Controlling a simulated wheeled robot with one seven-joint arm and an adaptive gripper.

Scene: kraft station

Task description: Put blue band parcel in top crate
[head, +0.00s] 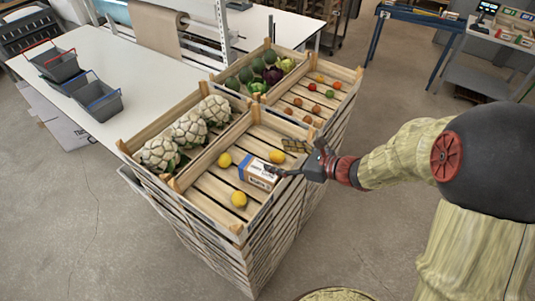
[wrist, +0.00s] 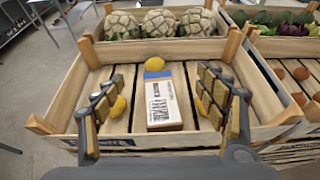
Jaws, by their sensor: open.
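The blue band parcel (head: 258,174) is a small white and brown box with a blue band at one end. It lies flat on the slatted floor of the front wooden crate (head: 203,204) at the top of the stack. In the wrist view the parcel (wrist: 163,100) lies between the two fingers with its blue end away from me. My gripper (head: 285,160) is open at the parcel's right in the head view. Its fingers stand apart from the parcel's sides in the wrist view (wrist: 160,88). The parcel's underside is hidden.
Several lemons lie around the parcel, one (head: 238,199) near the front and one (wrist: 154,64) beyond its blue end. Neighbouring crates hold cauliflowers (head: 188,130), green and purple vegetables (head: 272,76), and small round produce (head: 312,87). A white table (head: 100,50) with baskets (head: 97,98) stands left.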

